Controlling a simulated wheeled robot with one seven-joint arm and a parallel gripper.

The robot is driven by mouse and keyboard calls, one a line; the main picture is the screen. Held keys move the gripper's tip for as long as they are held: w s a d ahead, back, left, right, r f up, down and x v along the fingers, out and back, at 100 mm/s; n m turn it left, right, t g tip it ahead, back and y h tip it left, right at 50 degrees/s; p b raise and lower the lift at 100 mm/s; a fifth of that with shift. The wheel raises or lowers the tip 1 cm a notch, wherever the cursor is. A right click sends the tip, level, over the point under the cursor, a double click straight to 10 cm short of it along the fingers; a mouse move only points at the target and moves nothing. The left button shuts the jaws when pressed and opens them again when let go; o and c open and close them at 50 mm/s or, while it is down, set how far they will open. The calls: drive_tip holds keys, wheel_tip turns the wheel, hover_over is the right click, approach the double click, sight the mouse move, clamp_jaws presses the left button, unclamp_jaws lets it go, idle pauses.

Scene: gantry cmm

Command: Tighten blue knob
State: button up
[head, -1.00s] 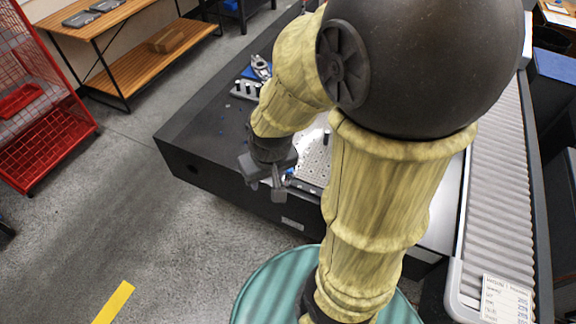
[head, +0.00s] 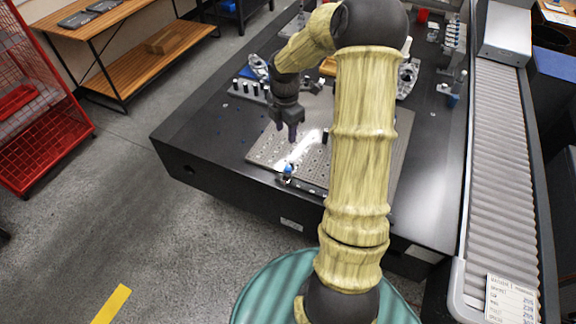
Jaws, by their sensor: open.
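The blue knob (head: 288,170) is small and sits upright at the front left edge of the perforated metal plate (head: 262,152) on the dark table. My gripper (head: 286,134) is above the plate, behind and higher than the knob in the picture, with its fingers pointing down. It is open, and no object shows between its fingers. The gripper and the knob are apart. My forearm hides the middle of the plate.
The dark table (head: 205,140) has bare room at its left. A block with dark pegs (head: 248,88) stands behind my gripper. A roller conveyor (head: 500,170) runs along the right side. A red cage rack (head: 45,140) and a wooden bench (head: 150,60) stand at the left.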

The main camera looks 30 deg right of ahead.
sight(288, 168)
drive_tip(key=shift+w+d+f+n, duration=0.2)
drive_tip(key=shift+w+d+n, duration=0.05)
drive_tip(key=shift+d+n, duration=0.25)
drive_tip(key=shift+f, duration=0.1)
wheel_tip(288, 168, down, 17)
drive_tip(key=shift+f, duration=0.1)
idle(0.4)
clamp_jaws()
